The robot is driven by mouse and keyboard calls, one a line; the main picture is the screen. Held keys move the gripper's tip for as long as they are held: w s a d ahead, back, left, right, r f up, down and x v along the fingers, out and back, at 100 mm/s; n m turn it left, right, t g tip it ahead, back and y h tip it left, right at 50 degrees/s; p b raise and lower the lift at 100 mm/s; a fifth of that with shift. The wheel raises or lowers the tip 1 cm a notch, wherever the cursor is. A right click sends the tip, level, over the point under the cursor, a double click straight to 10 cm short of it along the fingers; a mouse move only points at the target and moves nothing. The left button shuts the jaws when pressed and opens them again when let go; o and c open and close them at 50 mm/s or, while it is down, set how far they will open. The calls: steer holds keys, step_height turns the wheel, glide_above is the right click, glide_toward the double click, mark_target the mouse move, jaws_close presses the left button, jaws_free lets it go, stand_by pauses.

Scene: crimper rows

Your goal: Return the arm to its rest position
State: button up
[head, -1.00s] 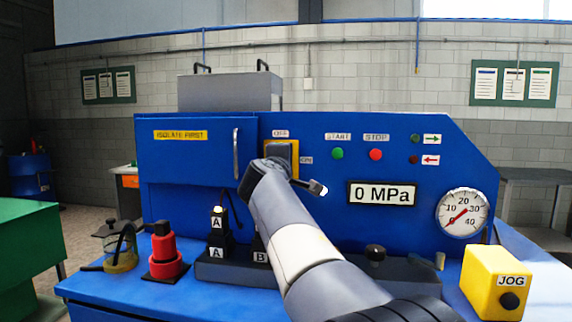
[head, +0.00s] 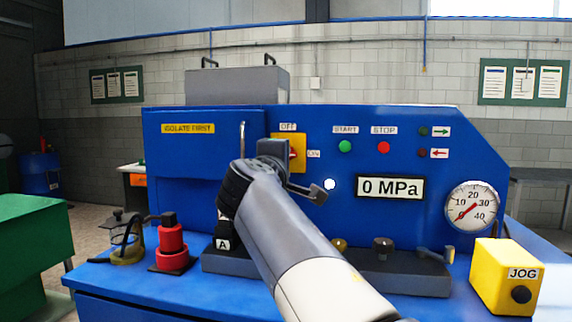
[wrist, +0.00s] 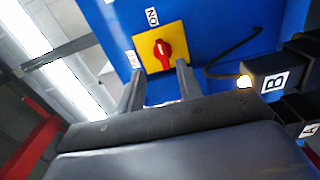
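My arm (head: 290,240) rises from the bottom middle of the head view, reaching up in front of the blue machine panel (head: 215,175). Its wrist is close to the yellow switch plate (head: 301,144) with a red knob, partly covering it. In the wrist view my gripper (wrist: 160,68) has its two fingers apart with nothing held between them. The red knob (wrist: 163,50) shows beyond the fingertips; I cannot tell the exact gap. The ON label (wrist: 152,17) shows above the plate there. In the head view the fingers are not clear.
Blocks marked B (wrist: 274,82) and A (wrist: 308,130) stand close beside the gripper. A red stepped piece (head: 172,245), a yellow JOG box (head: 505,278) and a dark base (head: 415,277) occupy the bench. The gauge (head: 471,207) reads near zero. Open air lies above the machine.

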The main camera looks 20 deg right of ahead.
mark_target(294, 156)
stand_by(0.3)
steer(key=p+x, duration=0.2)
steer(key=x, duration=0.9)
steer(key=shift+r, duration=0.1)
steer(key=shift+s, duration=0.1)
steer(key=shift+s+a, duration=0.1)
